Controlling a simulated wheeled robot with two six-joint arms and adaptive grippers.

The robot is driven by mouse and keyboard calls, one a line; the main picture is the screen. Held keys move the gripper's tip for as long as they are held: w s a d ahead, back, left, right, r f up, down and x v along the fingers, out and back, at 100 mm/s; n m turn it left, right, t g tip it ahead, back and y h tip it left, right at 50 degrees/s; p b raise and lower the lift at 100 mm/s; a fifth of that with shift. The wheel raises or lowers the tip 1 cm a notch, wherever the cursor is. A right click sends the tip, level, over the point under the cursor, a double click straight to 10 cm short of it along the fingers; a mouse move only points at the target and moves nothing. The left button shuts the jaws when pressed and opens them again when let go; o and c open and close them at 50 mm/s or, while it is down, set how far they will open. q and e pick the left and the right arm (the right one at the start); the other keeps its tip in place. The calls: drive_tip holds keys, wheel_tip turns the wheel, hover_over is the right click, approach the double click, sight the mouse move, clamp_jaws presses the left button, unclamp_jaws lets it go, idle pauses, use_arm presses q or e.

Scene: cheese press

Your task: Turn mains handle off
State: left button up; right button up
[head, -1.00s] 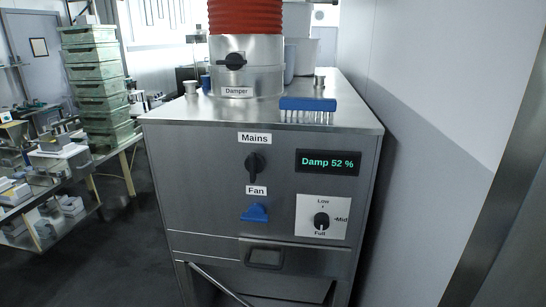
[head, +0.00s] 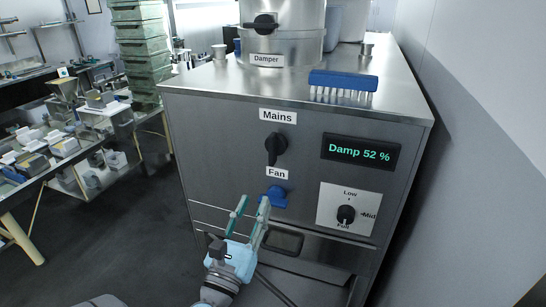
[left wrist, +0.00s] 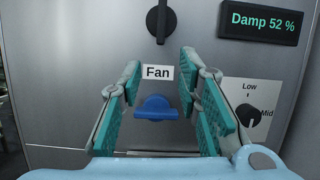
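The black mains handle (head: 275,149) is on the front of the steel cabinet, just below the label "Mains" (head: 278,116). Its grip stands upright. It also shows at the top of the left wrist view (left wrist: 160,20), partly cut off by the frame edge. My left gripper (head: 252,208) is open and empty, below the mains handle and close to the blue fan knob (head: 273,196). In the left wrist view the teal finger pads stand on either side of the fan knob (left wrist: 156,108), with the mains handle above and beyond them. My right gripper is not in view.
The cabinet front also bears a display (head: 360,151) reading "Damp 52 %" and a black dial (head: 346,214) marked Low, Mid, Full. A blue brush (head: 343,80) lies on the cabinet top near its front edge. A wall (head: 480,110) stands close at the right.

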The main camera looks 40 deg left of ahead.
sight(271, 151)
use_arm(q)
drive_tip(key=shift+m+t, duration=0.4)
drive_tip(key=r+p+x, duration=0.1)
drive_tip(key=x, duration=0.3)
drive_tip(key=r+p+x, duration=0.1)
drive_tip(key=p+x, duration=0.1)
drive_tip(key=x, duration=0.3)
drive_tip(key=s+r+p+x, duration=0.1)
drive_tip(key=x, duration=0.3)
drive_tip(key=shift+w+r, duration=0.15)
drive_tip(key=shift+w, duration=0.05)
drive_tip(key=shift+w+a+r, duration=0.1)
drive_tip(key=shift+w+a, duration=0.05)
drive_tip(key=shift+w, duration=0.3)
drive_tip(key=shift+c, duration=0.3)
clamp_jaws()
